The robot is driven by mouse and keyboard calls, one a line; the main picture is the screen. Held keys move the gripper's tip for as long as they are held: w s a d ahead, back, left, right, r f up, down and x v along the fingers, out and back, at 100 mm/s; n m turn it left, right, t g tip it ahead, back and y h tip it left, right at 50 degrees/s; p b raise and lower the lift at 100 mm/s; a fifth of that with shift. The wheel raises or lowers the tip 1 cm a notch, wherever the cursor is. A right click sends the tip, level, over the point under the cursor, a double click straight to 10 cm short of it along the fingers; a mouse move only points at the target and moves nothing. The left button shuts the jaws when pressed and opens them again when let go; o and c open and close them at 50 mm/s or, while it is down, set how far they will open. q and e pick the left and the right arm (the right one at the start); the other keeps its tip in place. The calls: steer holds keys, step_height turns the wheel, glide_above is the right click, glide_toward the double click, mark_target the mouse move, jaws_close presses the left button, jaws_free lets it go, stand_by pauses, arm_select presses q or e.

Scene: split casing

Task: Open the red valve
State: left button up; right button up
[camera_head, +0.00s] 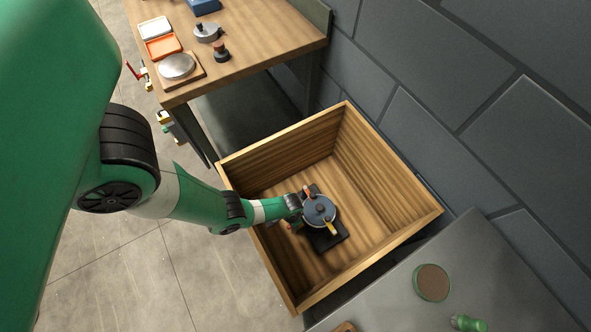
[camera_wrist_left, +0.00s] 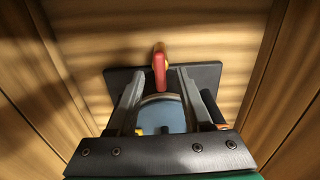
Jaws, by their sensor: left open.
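A round grey-blue casing (camera_head: 319,210) sits on a black base plate (camera_head: 328,240) inside a wooden crate. A red lever (camera_head: 308,192) stands at its far side, and a yellow lever (camera_head: 332,229) at its near side. In the left wrist view the red lever (camera_wrist_left: 160,66) is upright, just beyond the casing (camera_wrist_left: 162,115). My left gripper (camera_wrist_left: 160,85) is open, its two fingers on either side of the casing and pointing toward the red lever. I cannot tell whether they touch anything. My right gripper is not in view.
The crate's wooden walls (camera_head: 395,232) surround the casing closely. A workbench (camera_head: 262,42) with trays and small parts stands behind, with a red-handled fitting (camera_head: 131,70) at its left edge. A grey table (camera_head: 500,275) with a round brown-topped item (camera_head: 433,282) stands lower right.

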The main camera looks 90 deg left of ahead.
arm_select(q)
step_height(320, 180, up, 10)
steer(key=p, duration=0.7)
steer(key=shift+f, duration=0.25)
steer(key=shift+w, duration=0.1)
